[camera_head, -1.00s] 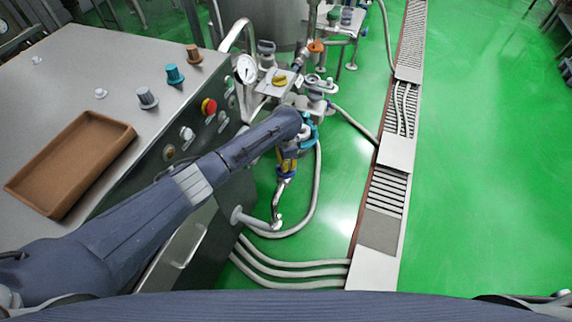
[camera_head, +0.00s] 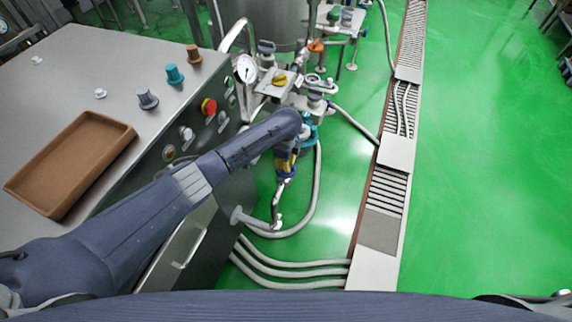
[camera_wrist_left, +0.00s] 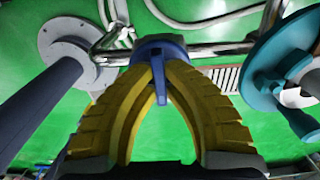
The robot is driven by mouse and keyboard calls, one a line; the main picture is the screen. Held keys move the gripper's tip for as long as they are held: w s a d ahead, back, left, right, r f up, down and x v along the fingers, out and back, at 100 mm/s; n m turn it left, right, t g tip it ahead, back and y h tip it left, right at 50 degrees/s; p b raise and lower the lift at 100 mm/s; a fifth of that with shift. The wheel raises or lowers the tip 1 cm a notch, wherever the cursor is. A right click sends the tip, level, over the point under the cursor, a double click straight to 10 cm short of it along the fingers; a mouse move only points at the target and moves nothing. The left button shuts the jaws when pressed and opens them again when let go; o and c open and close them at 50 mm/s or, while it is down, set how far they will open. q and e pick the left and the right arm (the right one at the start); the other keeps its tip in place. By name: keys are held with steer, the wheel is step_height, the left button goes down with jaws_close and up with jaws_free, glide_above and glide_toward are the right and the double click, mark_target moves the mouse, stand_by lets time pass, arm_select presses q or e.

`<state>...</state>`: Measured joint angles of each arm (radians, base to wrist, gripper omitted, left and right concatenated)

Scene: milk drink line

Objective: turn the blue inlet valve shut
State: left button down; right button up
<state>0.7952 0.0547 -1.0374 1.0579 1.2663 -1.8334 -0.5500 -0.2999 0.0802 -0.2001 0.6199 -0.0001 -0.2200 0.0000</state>
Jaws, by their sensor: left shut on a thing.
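The blue inlet valve (camera_wrist_left: 158,47) sits on a horizontal steel pipe, in the upper middle of the left wrist view. Its blue lever (camera_wrist_left: 159,80) points toward the camera. My left gripper (camera_wrist_left: 160,68) has its yellow fingers closed around the lever, one on each side. In the head view my left gripper (camera_head: 286,165) is low beside the pipework, largely hidden behind my forearm, and the valve cannot be made out clearly there. My right gripper is not in view.
A teal handwheel (camera_wrist_left: 268,80) stands close to the right of the fingers, and a grey round flange (camera_wrist_left: 75,52) to the left. A steel cabinet (camera_head: 110,75) with knobs and a brown tray (camera_head: 122,127) fills the left. Hoses run over the green floor.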

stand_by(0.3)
arm_select(q)
steer(key=c, duration=1.5)
jaws_free()
steer(key=shift+o, duration=0.2)
